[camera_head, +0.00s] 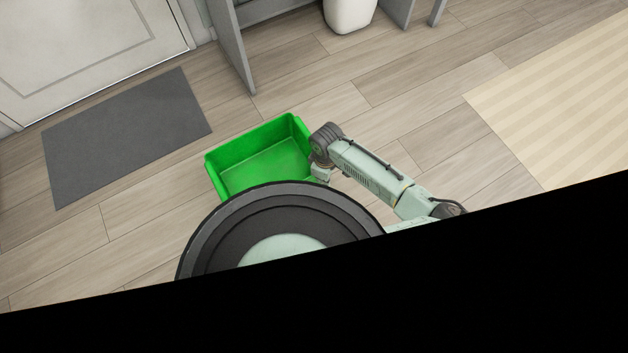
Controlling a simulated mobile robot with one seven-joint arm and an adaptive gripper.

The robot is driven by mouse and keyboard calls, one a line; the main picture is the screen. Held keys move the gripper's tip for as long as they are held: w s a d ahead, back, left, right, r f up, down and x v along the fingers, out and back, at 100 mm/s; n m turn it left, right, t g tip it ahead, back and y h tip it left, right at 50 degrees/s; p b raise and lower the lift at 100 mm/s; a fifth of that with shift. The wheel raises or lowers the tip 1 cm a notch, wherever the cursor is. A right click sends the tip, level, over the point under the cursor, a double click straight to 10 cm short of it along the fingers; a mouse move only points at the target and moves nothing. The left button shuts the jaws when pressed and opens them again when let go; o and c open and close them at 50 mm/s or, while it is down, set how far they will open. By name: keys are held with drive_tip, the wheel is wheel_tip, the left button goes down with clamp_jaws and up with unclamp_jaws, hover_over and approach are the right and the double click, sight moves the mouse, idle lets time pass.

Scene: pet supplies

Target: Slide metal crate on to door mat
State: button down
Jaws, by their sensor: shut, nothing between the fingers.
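The crate (222,177) shows as an open, empty green bin, and its surface does not look like bare metal. It stands upright on the wood floor, its near side hidden by the round top of my own body. The door mat (125,137) is a flat dark grey rectangle in front of the white door at the left. A strip of bare floor lies between mat and crate. My gripper (320,174) points down by the crate's right end, shut and empty. Its fingertips are mostly hidden, so I cannot tell whether it touches the crate.
A grey upright panel (232,45) stands on the floor behind the crate. A white bin (349,12) is at the top. A beige striped rug (565,95) lies at the right. The floor between crate and mat is clear.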

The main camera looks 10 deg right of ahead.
drive_tip(key=w+a+f+b, duration=0.1)
drive_tip(key=w+a+f, duration=0.1)
drive_tip(key=f, duration=0.7)
drive_tip(key=shift+w+a+f, duration=0.2)
drive_tip(key=shift+a, duration=0.5)
